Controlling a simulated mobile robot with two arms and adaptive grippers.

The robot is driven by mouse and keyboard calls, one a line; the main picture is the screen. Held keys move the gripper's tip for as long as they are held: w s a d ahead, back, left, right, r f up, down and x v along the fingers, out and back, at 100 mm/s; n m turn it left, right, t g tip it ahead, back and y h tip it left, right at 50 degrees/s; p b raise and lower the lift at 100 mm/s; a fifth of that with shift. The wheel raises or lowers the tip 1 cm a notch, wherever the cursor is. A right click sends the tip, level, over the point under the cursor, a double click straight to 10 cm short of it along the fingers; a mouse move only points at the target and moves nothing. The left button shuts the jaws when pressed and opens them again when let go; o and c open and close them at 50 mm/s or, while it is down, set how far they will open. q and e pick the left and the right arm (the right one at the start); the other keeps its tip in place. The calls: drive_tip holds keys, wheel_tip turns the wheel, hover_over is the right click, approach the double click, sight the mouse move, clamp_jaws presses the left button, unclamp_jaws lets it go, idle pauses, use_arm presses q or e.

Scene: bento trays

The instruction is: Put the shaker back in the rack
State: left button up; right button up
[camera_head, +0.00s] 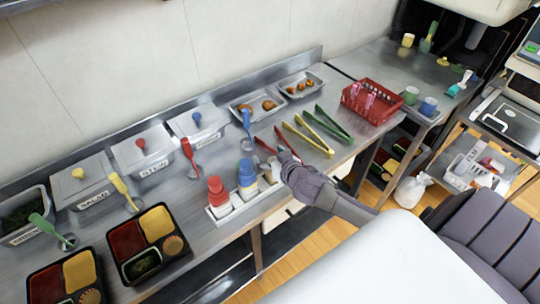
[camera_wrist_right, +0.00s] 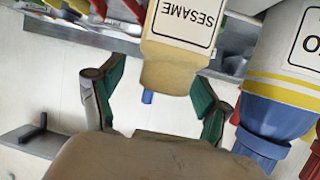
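A shaker labelled SESAME (camera_wrist_right: 180,55), pale with a tan top, stands between the fingers of my right gripper (camera_wrist_right: 158,95) in the right wrist view. The fingers, with green pads, are spread, and a gap shows at least on the left side. In the head view my right gripper (camera_head: 284,162) is at the right end of the white rack (camera_head: 233,207) and hides most of this shaker. I cannot tell whether its base is in the rack. A red shaker (camera_head: 217,193) and a blue shaker (camera_head: 247,176) stand upright in the rack. My left gripper is not in view.
Red (camera_head: 268,147), yellow (camera_head: 308,138) and green tongs (camera_head: 333,124) lie behind my right gripper. A red basket (camera_head: 372,103) is farther right. Bento trays (camera_head: 154,243) and lidded containers (camera_head: 140,152) occupy the left counter.

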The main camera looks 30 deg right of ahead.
drive_tip(key=shift+s, duration=0.15)
drive_tip(key=v, duration=1.1)
drive_tip(key=shift+s+r, duration=0.2)
drive_tip(key=shift+s, duration=0.15)
drive_tip(key=d+f+g, duration=0.1)
drive_tip(key=f, duration=0.3)
drive_tip(key=s+f, duration=0.1)
drive_tip(key=f, duration=0.4)
drive_tip(key=s+d+f+g+b, duration=0.1)
drive_tip(key=f, duration=0.3)
drive_tip(key=shift+s+d+f+g+h, duration=0.2)
drive_tip(key=shift+d+f+g+h, duration=0.1)
drive_tip(key=shift+d+f+h, duration=0.1)
drive_tip(key=s+f+g, duration=0.2)
drive_tip(key=s+f, duration=0.2)
drive_tip(key=f, duration=0.5)
drive_tip(key=s+f+g, duration=0.2)
drive_tip(key=s+f, duration=0.2)
drive_tip(key=f, duration=0.4)
drive_tip(key=s+a+f+n+g+b, duration=0.1)
drive_tip(key=s+a+f+g, duration=0.2)
drive_tip(key=s+f, duration=0.6)
drive_tip(key=s+a+f+n+g+y+b, duration=0.1)
drive_tip(key=s+a+f+n+g, duration=0.1)
drive_tip(key=s+a+f, duration=0.6)
drive_tip(key=s+f, duration=0.2)
drive_tip(key=s, duration=0.5)
drive_tip(key=shift+s+f+g+y, duration=0.25)
drive_tip(key=shift+s+g+y, duration=0.05)
drive_tip(key=shift+s+g, duration=0.1)
